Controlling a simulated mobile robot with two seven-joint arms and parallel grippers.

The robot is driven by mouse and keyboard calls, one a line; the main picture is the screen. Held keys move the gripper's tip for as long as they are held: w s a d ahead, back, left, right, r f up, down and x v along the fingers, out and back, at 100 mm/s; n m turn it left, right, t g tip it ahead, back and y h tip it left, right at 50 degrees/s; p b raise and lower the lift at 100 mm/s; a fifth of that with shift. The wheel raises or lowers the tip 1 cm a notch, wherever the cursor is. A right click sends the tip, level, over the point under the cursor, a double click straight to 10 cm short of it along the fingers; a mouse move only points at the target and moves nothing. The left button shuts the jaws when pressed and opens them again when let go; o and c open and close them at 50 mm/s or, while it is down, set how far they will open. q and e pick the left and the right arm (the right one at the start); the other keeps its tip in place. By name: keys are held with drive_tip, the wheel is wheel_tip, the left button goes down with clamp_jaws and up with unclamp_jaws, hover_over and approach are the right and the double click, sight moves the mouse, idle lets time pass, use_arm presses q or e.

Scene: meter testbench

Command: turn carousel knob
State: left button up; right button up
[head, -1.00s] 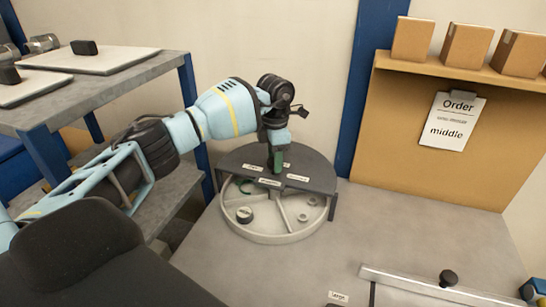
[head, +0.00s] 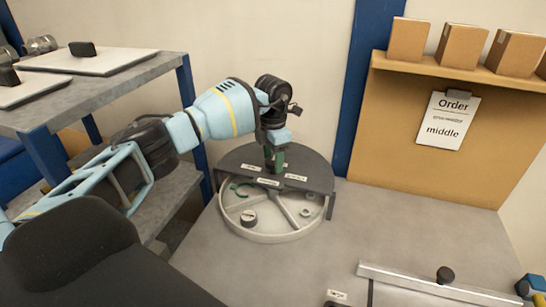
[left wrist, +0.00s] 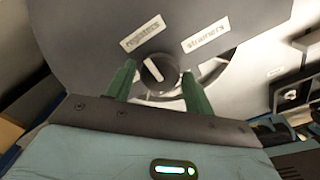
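The carousel (head: 262,237) is a round grey tray with spokes, partly covered by a dark half-round lid (head: 310,165). In the left wrist view, a small dark round knob (left wrist: 158,70) with a white pointer line stands on the lid (left wrist: 90,40), with labels "registers" (left wrist: 143,33) and "strainers" (left wrist: 205,35) beside it. My left gripper (head: 275,168) is over the lid. In the left wrist view, its green fingers (left wrist: 158,73) are apart on either side of the knob, with gaps to both. In the head view the knob is hidden. My right gripper is not in view.
On the tray's open part are a dark cap (head: 248,217), a green arc-shaped part (head: 240,191) and small rings (head: 305,212). A shelf (head: 110,75) stands left. An order sheet reading "middle" (head: 448,120) hangs at right.

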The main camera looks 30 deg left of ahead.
sight(273, 161)
use_arm(q)
drive_tip(key=shift+o, duration=0.8)
drive_tip(key=shift+r+b, duration=0.3)
drive_tip(key=shift+r, duration=3.6)
